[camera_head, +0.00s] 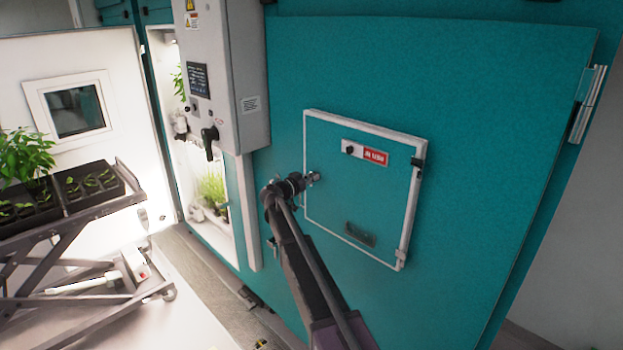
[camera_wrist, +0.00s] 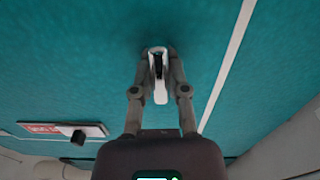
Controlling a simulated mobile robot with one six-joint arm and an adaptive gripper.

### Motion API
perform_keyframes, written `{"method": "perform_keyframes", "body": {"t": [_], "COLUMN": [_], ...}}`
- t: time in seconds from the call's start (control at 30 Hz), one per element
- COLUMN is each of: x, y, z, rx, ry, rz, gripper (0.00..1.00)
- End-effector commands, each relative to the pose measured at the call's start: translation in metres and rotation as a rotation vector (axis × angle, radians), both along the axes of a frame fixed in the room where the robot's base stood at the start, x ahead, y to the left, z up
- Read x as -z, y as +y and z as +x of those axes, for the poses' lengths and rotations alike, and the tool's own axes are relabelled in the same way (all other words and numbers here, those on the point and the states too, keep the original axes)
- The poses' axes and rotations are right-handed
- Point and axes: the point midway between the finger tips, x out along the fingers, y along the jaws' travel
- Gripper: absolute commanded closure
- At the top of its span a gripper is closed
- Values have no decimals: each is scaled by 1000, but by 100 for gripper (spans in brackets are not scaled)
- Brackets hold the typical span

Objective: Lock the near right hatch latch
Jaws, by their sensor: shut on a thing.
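The hatch (camera_head: 350,205) is a square teal panel in a white frame, flush in a large teal door. The latch (camera_wrist: 160,92) is a small white piece with a dark slot, in the upper middle of the wrist view. My gripper (camera_wrist: 158,56) has one finger on each side of it and is shut on it. In the head view my gripper (camera_head: 313,178) is at the hatch's left edge, and the latch there is mostly hidden by my wrist. I cannot tell from these frames whether the latch is locked.
A red and white sign with a dark knob (camera_head: 365,153) is on the hatch. Hinges (camera_head: 402,257) are on its right edge. A grey control box (camera_head: 222,80) with a black handle hangs up left. A cart (camera_head: 75,215) with plant trays stands at the left.

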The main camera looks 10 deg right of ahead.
Motion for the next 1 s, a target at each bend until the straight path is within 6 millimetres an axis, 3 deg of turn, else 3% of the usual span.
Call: {"method": "perform_keyframes", "body": {"t": [0.37, 1.0], "x": [0, 2], "y": [-1, 0], "z": [0, 2], "rx": [6, 6], "ry": [124, 591], "rz": [-91, -429], "gripper": [100, 100]}}
